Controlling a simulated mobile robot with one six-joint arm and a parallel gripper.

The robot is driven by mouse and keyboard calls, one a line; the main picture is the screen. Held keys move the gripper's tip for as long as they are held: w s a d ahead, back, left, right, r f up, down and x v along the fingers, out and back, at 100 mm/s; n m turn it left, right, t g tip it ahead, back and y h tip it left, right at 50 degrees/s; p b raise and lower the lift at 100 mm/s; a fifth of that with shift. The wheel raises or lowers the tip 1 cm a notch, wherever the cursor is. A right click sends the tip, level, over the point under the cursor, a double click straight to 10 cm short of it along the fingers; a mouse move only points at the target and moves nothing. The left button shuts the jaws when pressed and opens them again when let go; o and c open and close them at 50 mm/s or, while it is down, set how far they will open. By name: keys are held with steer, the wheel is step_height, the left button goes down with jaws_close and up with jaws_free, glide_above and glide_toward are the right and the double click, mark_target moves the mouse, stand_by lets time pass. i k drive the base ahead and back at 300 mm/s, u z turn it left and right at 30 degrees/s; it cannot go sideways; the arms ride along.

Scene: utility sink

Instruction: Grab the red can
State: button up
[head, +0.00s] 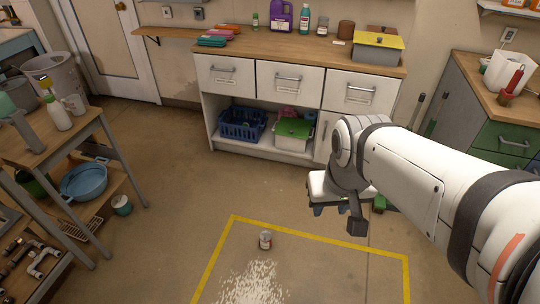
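No object shows clearly in the gripper.
Yellow tape (312,234) marks the floor, with a white spill (252,284) in front of the can. A wooden cart (50,150) stands at the left. A white cabinet (290,85) stands at the back. A green object (379,204) is partly behind my arm.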

mark_target(266, 237)
steer(key=z, duration=0.25)
steer(key=i, duration=0.95)
steer(key=u, duration=0.2)
